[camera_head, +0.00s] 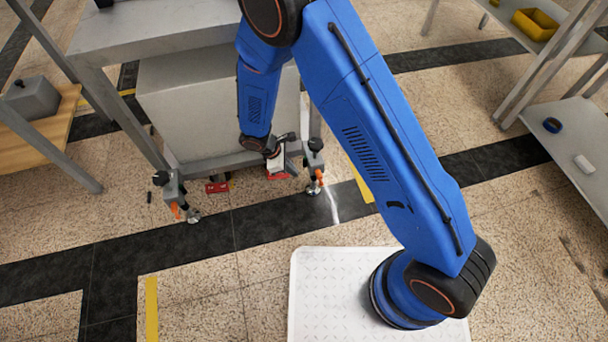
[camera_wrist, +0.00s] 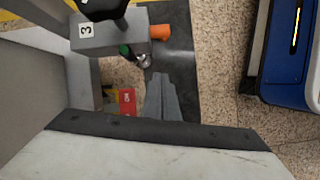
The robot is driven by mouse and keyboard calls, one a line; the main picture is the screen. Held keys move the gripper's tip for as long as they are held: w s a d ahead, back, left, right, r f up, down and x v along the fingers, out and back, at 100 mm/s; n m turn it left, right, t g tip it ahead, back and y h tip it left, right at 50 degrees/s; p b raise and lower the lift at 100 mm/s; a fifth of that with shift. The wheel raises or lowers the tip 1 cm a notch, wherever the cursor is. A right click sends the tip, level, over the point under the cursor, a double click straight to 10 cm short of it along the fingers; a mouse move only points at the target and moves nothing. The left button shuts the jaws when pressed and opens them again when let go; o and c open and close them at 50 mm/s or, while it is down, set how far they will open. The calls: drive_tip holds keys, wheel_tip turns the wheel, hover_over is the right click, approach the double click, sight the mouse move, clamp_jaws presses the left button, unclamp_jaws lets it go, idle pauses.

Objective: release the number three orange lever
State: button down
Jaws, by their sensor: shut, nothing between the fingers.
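The number three orange lever (camera_wrist: 160,32) sticks out from a grey caster housing (camera_wrist: 110,38) with a white "3" label, at the top of the wrist view. In the head view I take it to be the orange lever (camera_head: 315,187) at the right leg of the grey cart. A metal foot and a green part show under the housing. My gripper (camera_wrist: 158,78) is shut and empty, its fingers pointing toward the housing from below in the wrist view. In the head view my gripper (camera_head: 274,165) hangs left of that leg. I see no contact with the lever.
Another caster with an orange lever (camera_head: 176,210) stands at the cart's left leg. A red part (camera_head: 217,187) sits low under the grey cart (camera_head: 190,95). A wooden-topped bench (camera_head: 58,125) is at left, shelving (camera_head: 570,135) at right. The floor in front of the cart is clear.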

sight(321, 180)
drive_tip(key=d+f, duration=0.7)
drive_tip(key=shift+w+d+f, duration=0.35)
drive_tip(key=shift+d+f+h, duration=0.1)
drive_tip(key=shift+f+h, duration=0.05)
drive_tip(key=shift+h, duration=0.45)
drive_tip(key=h, duration=0.1)
drive_tip(key=d+t+h, duration=0.1)
drive_tip(key=h, duration=0.2)
drive_tip(key=shift+w+d+f+h, duration=0.25)
drive_tip(key=shift+f+h, duration=0.05)
drive_tip(key=shift+f, duration=0.05)
idle(0.4)
idle(0.5)
